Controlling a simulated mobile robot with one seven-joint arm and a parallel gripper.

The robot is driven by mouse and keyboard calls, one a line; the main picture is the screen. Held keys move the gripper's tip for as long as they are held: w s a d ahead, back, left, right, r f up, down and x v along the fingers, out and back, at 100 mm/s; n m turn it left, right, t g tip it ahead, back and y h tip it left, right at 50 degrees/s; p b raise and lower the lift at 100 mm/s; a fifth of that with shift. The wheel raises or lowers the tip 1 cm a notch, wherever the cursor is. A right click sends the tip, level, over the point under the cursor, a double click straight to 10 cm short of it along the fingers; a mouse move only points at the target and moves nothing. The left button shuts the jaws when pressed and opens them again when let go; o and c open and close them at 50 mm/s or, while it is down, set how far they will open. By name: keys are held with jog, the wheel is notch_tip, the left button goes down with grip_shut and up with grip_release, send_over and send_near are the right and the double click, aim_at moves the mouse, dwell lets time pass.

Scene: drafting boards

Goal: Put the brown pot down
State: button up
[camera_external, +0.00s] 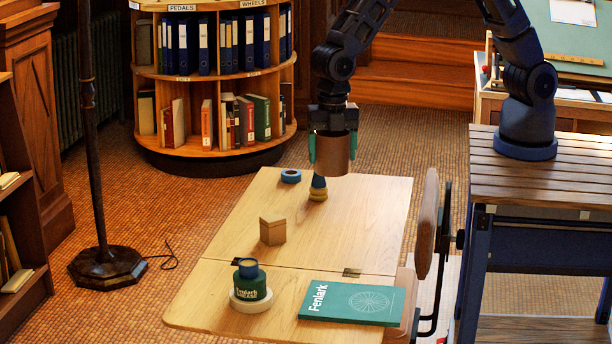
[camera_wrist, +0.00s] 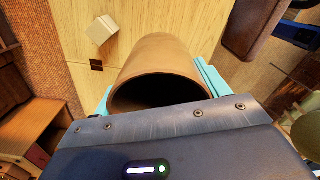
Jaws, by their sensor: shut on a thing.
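The brown pot (camera_external: 332,154) is a plain open cylinder held in my gripper (camera_external: 329,150). The gripper's teal fingers are shut on the pot's two sides, and the pot hangs above the far part of the wooden table (camera_external: 378,215). In the wrist view the pot (camera_wrist: 160,65) fills the middle, its dark opening toward the camera, with a teal finger (camera_wrist: 212,78) along its right side. A blue-and-yellow object (camera_external: 318,190) stands on the table just below the pot in the external view; its top is close under it.
On the table are a blue tape roll (camera_external: 290,176), a small cardboard box (camera_external: 272,231), a green bottle (camera_external: 249,282) on a white ring (camera_external: 250,301) and a green book (camera_external: 352,302). A chair (camera_external: 427,225) stands at its right edge. The table's right middle is clear.

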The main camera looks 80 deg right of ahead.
jog(key=shift+r, duration=0.5)
jog(key=shift+w+d, duration=0.1)
jog(key=shift+d, duration=0.1)
jog(key=w+d, duration=0.3)
jog(key=d, duration=1.6)
jog(key=w+d, duration=0.3)
jog(key=d, duration=1.7)
notch_tip(320, 180, down, 20)
jog(key=shift+s+a+r, duration=0.1)
jog(key=shift+a+r, duration=0.05)
jog(key=o, duration=1.2)
